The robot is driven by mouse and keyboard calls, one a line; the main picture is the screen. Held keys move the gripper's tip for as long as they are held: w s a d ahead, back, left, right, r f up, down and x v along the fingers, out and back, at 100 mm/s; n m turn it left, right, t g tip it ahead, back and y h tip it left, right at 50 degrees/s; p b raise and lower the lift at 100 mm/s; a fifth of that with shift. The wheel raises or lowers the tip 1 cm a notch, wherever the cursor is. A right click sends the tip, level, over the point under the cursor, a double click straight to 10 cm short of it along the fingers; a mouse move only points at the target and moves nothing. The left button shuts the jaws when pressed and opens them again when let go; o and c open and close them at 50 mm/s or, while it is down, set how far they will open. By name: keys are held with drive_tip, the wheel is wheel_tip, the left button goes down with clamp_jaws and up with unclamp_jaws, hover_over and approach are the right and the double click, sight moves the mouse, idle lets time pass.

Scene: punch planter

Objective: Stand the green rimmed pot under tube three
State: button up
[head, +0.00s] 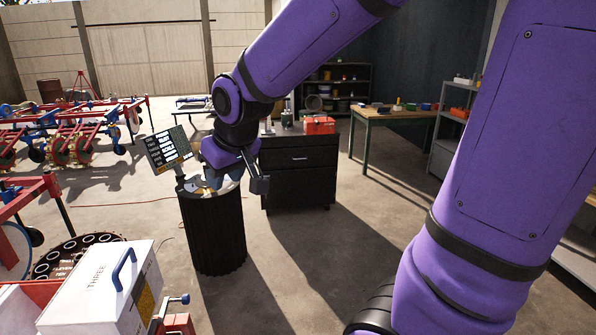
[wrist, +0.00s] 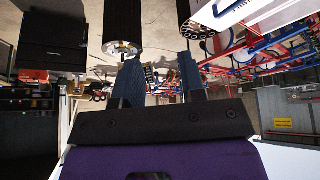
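My gripper (head: 243,172) hangs at the top of a dark ribbed pedestal (head: 213,235) in the head view, partly covering it. In the wrist view my gripper (wrist: 158,62) has its two fingers well apart, with nothing held between them. A green rimmed pot cannot be picked out for certain; small greenish items (head: 287,118) stand on the dark cabinet, too small to tell. The pedestal's round top (wrist: 122,48) shows in the wrist view. A white box (head: 90,292) marked THREE stands at the lower left. I cannot make out tube three itself.
The dark drawer cabinet (head: 298,180) carries a red box (head: 319,125). A wooden table (head: 385,119) with small items is behind. Red and blue machinery (head: 75,145) fills the left. Floor right of the cabinet is clear.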

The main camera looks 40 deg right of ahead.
drive_tip(key=s+d+r, duration=0.1)
drive_tip(key=s+r, duration=0.2)
drive_tip(key=s, duration=0.6)
drive_tip(key=s+d+r+m, duration=0.1)
drive_tip(key=s+r, duration=0.1)
drive_tip(key=s, duration=0.7)
drive_tip(key=shift+d+r, duration=0.35)
drive_tip(key=shift+r, duration=0.05)
drive_tip(key=shift+o, duration=0.4)
